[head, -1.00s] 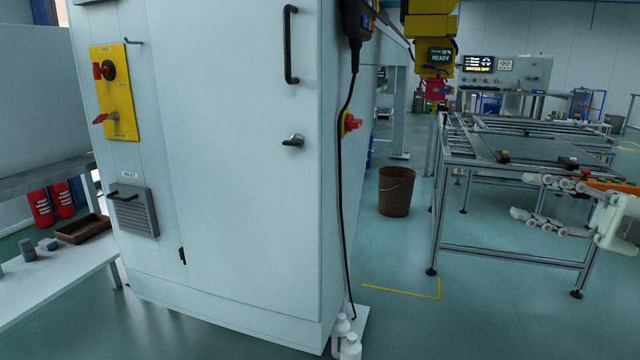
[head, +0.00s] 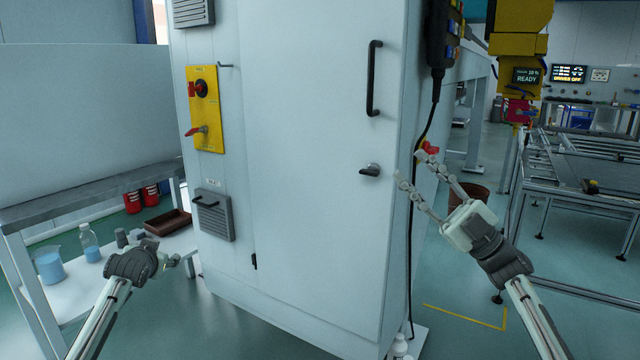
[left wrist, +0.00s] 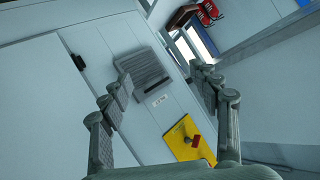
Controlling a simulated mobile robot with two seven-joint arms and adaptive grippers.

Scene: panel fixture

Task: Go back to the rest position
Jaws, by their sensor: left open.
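My right gripper (head: 411,166) is raised in front of the right edge of the tall light-grey cabinet (head: 310,230), its fingers apart and nothing between them. My left gripper (head: 172,262) is low at the left of the head view, in front of the white bench; its fingers are partly hidden there. In the left wrist view its two fingers (left wrist: 160,70) stand wide apart and empty, facing the cabinet's grey vent (left wrist: 143,73) and the yellow switch panel (left wrist: 188,142). No object is held by either gripper.
The cabinet front carries a black handle (head: 374,78) and a latch (head: 370,170). A bench (head: 75,308) at left holds a beaker, a bottle and a brown tray (head: 168,222). A metal-framed conveyor table (head: 575,230) stands at right. A black cable hangs along the cabinet's right edge.

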